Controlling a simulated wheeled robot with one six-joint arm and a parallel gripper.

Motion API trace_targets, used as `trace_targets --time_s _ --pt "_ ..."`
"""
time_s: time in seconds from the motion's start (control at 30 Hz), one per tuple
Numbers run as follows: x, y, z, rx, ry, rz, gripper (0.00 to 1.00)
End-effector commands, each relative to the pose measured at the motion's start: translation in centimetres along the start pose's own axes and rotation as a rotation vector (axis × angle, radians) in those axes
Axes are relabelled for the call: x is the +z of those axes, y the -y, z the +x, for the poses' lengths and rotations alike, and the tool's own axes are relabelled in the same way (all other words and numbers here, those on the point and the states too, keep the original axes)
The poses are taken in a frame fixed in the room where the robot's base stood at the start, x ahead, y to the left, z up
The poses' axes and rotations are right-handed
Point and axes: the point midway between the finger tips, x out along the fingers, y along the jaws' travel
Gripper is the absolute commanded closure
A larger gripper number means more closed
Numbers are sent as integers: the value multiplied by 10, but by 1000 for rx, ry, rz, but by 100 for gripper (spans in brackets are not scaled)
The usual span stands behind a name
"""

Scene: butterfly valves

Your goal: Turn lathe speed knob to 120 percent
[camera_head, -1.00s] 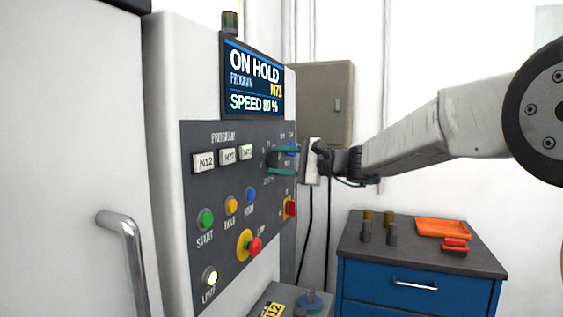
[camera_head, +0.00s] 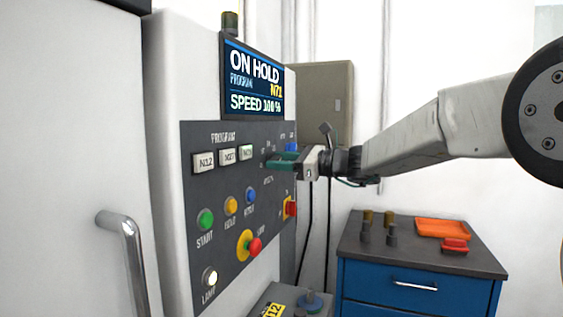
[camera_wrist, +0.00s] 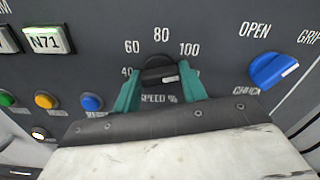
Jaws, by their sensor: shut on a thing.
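The black speed knob (camera_wrist: 160,74) sits below a dial marked 40, 60, 80 and 100 in the wrist view. Its pale pointer mark lies on its right part, toward the 100 side. My gripper (camera_wrist: 162,84) has its two green fingers shut on the knob, one on each side. In the head view my gripper (camera_head: 272,161) reaches the panel from the right, and its fingers hide the knob there. The display (camera_head: 254,80) reads ON HOLD, program N71, SPEED 100 %. Any dial marks beyond 100 are hidden.
A blue chuck knob (camera_wrist: 274,70) is to the right of the speed knob. Program buttons (camera_head: 227,157) and coloured buttons (camera_head: 231,205) are to the left and below. A red switch (camera_head: 291,208) is below my gripper. A blue cabinet (camera_head: 415,285) stands at the right.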

Motion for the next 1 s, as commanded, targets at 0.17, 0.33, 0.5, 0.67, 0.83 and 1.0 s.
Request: trace_targets --time_s 0.17,0.33,0.5,0.67,0.83,1.0 --pt "-1 0 0 0 -1 156 81" --pt "-1 0 0 0 -2 283 81" --pt "-2 0 0 1 -2 377 81" --pt "-2 0 0 1 -2 433 81" --pt "-2 0 0 1 -2 463 81" --pt "-2 0 0 1 -2 472 81"
